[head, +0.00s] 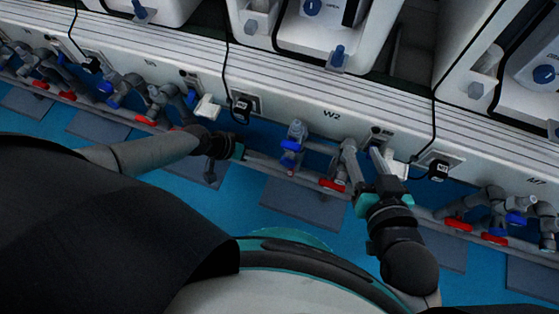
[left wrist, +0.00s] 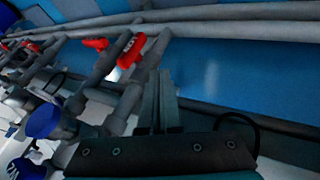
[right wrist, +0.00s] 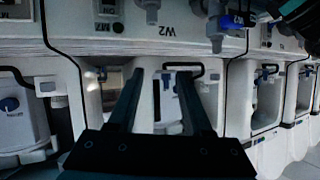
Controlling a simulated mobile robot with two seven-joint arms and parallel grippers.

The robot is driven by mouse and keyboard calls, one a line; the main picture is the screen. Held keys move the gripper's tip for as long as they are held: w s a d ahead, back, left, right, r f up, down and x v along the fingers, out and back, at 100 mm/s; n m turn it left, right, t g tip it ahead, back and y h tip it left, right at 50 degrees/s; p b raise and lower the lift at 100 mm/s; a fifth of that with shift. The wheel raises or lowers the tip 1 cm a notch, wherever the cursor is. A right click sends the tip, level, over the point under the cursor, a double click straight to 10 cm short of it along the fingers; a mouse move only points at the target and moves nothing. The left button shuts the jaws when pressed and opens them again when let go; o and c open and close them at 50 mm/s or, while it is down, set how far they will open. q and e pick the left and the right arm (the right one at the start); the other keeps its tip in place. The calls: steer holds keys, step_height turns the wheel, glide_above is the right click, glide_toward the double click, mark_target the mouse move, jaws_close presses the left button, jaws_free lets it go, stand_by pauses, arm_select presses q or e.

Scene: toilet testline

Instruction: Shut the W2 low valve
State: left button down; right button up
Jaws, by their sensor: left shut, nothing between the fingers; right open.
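Below the W2 label (head: 331,114), a pipe assembly carries a blue valve handle (head: 291,146) and, lower to its right, a red valve handle (head: 331,185). My left gripper (head: 240,152) is left of the blue handle, apart from both handles. In the left wrist view it is shut and empty (left wrist: 162,85). A red handle with white lettering (left wrist: 130,52) is just beyond its fingertips, with another red handle (left wrist: 95,43) farther left. My right gripper (head: 388,172) is right of the red W2 handle. Its open fingers (right wrist: 160,78) hold nothing. Any pipework behind it is hidden.
Neighbouring pipe assemblies have red handles (head: 455,224) and blue handles (head: 516,218). Black cables hang to plugs (head: 242,107) on the white panel. Grey pads (head: 300,205) lie on the blue floor. White toilet units (head: 330,30) stand above the panel.

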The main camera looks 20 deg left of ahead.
mark_target(291, 170)
arm_select(q)
steer(key=w+d+f+b, duration=0.1)
steer(key=d+f+b, duration=0.1)
steer(key=d, duration=0.4)
steer(key=shift+w+f, duration=0.15)
steer(key=shift+f, duration=0.45)
arm_select(e)
steer(key=shift+s+a+r+m+t+y, duration=0.2)
steer(key=shift+s+a+r+t+y, duration=0.15)
steer(key=shift+a+r+t, duration=0.5)
steer(key=shift+s+a+r+m+t+y, duration=0.2)
steer(key=shift+a+r+t+y, duration=0.2)
steer(key=shift+t, duration=0.75)
